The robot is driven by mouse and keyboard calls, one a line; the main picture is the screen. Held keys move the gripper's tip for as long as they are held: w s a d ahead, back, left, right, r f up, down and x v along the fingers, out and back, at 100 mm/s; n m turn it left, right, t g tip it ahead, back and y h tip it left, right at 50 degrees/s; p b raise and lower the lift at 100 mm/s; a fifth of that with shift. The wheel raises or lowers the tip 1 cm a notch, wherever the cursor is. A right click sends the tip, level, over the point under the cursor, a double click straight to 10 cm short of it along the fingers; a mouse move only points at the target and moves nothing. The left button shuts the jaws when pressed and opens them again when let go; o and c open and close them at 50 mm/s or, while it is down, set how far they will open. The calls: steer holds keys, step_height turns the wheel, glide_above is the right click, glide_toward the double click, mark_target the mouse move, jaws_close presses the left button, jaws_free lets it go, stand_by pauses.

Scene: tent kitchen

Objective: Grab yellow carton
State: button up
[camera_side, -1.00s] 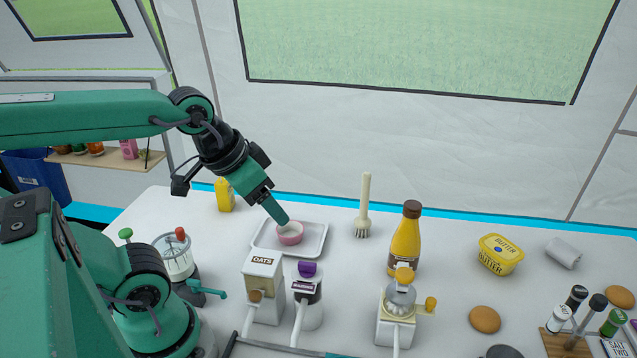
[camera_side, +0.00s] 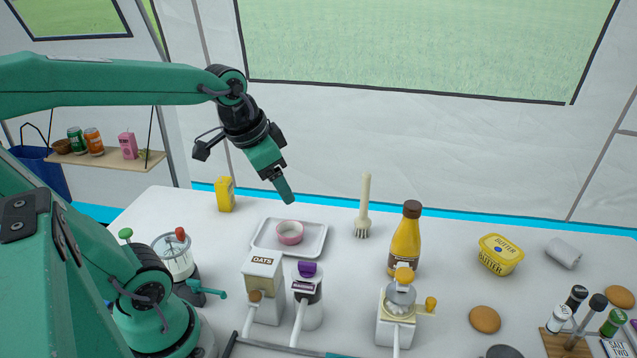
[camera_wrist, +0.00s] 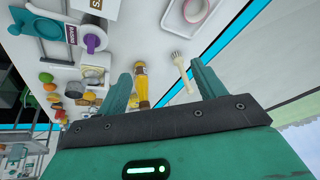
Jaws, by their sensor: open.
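The yellow carton (camera_side: 225,195) stands upright on the white table at the back left in the side view. I do not see it in the wrist view. My gripper (camera_side: 285,192) hangs in the air to the right of the carton, above the tray with the pink bowl, pointing down and tilted. It is apart from the carton. In the wrist view my gripper (camera_wrist: 163,82) has its two fingers spread wide with nothing held between them.
The grey tray (camera_side: 262,238) holds a pink bowl (camera_side: 290,233). Oats (camera_side: 264,275) and purple-lidded (camera_side: 307,285) dispensers stand in front. A brush (camera_side: 364,205), yellow bottle (camera_side: 405,238) and butter tub (camera_side: 500,255) are to the right. A grinder (camera_side: 176,258) stands in front of the carton.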

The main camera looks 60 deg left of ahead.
steer(key=w+a+f+m+g, duration=0.1)
steer(key=w+a+m+g, duration=0.1)
steer(key=w+a, duration=0.45)
steer(key=m+g, duration=0.2)
steer(key=m, duration=0.1)
glide_toward(223, 180)
steer(key=w+d, duration=0.5)
steer(key=d, duration=0.3)
steer(key=shift+m+h, duration=0.3)
steer(key=shift+m, duration=0.4)
steer(key=s+a+f, duration=0.1)
steer(key=a+f, duration=0.1)
steer(key=s+a+f, duration=0.1)
steer(key=a+f, duration=0.1)
steer(key=a, duration=0.1)
steer(key=s+a+f, duration=0.2)
steer(key=shift+a+f, duration=0.3)
steer(key=shift+a, duration=0.1)
steer(key=shift+s+a+f+g, duration=0.2)
steer(key=shift+a+f+g, duration=0.1)
steer(key=shift+a+f, duration=0.15)
steer(key=shift+f, duration=1.25)
steer(key=shift+s+d+f, duration=0.1)
steer(key=shift+f, duration=2.5)
